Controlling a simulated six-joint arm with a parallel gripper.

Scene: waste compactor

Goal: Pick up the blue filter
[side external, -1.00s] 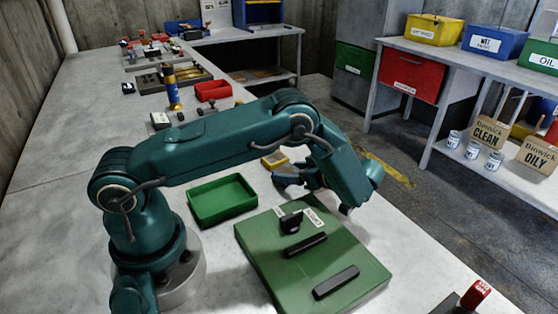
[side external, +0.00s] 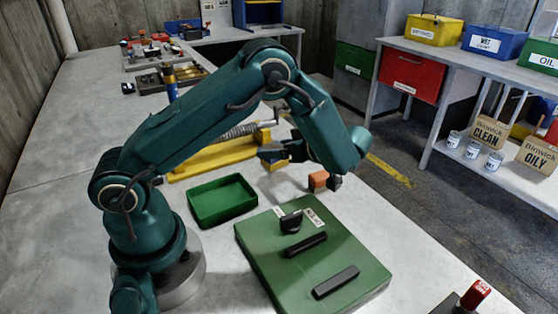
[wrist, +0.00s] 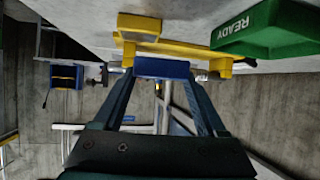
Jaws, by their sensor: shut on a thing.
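The blue filter (wrist: 162,68) is a small blue block between my fingertips in the wrist view. My gripper (wrist: 163,72) is shut on it. The gripper also shows in the side external view (side external: 284,153), beside the right end of a yellow fixture (side external: 215,157) and above the bench. There my fingers mostly hide the filter. In the wrist view the yellow fixture (wrist: 175,48) lies just behind the filter; I cannot tell whether they touch.
A green tray (side external: 222,200), marked READY in the wrist view, stands beside the fixture. A green panel (side external: 312,252) with a knob and black bars lies in front. A small orange-red block (side external: 318,180) is close to my wrist. Bins stand on the right-hand table.

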